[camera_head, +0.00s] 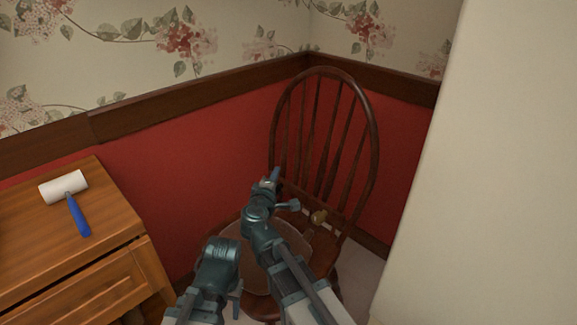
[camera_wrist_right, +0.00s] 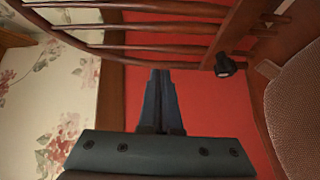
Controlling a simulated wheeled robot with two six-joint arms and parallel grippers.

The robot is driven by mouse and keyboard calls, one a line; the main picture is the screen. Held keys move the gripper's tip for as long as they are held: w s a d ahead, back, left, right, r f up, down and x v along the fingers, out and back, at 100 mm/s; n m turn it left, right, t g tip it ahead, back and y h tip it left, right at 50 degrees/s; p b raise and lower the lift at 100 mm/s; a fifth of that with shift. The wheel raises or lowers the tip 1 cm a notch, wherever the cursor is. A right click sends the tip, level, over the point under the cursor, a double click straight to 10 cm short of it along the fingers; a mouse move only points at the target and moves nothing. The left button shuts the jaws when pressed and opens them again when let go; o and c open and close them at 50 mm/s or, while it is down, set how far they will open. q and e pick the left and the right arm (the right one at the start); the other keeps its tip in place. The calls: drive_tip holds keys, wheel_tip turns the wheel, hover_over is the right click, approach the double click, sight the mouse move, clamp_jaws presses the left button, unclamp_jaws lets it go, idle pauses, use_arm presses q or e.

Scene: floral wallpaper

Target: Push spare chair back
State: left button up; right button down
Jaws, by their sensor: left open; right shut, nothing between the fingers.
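The spare chair (camera_head: 374,130), dark wood with a hooped spindle back and a pale round seat, stands in the corner. My right gripper (camera_head: 274,176) is shut and empty, in front of the left side of the chair's back, with my forearm crossing over the seat. In the right wrist view the closed fingers (camera_wrist_right: 160,95) lie close to the chair's back rail and spindles (camera_wrist_right: 150,50); I cannot tell if they touch. The seat (camera_wrist_right: 300,110) shows at the right there. My left gripper (camera_head: 237,302) is open, low at the seat's front left, partly hidden by my arm.
A wooden cabinet (camera_head: 120,285) with a lint roller (camera_head: 72,200) on top stands at the left. The red wall (camera_head: 190,165) is close behind the chair. A pale upright panel (camera_head: 490,180) closes off the right side. A small knob (camera_wrist_right: 225,65) sits by the chair's back.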

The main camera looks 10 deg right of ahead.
use_arm(q)
drive_tip(key=shift+f+b, duration=0.85)
drive_tip(key=shift+f, duration=0.05)
use_arm(e)
drive_tip(key=s+d+x, duration=0.1)
drive_tip(key=d+x, duration=0.1)
drive_tip(key=x, duration=1)
drive_tip(key=shift+d, duration=0.4)
drive_tip(key=shift+w+f, duration=0.1)
drive_tip(key=shift+w, duration=0.05)
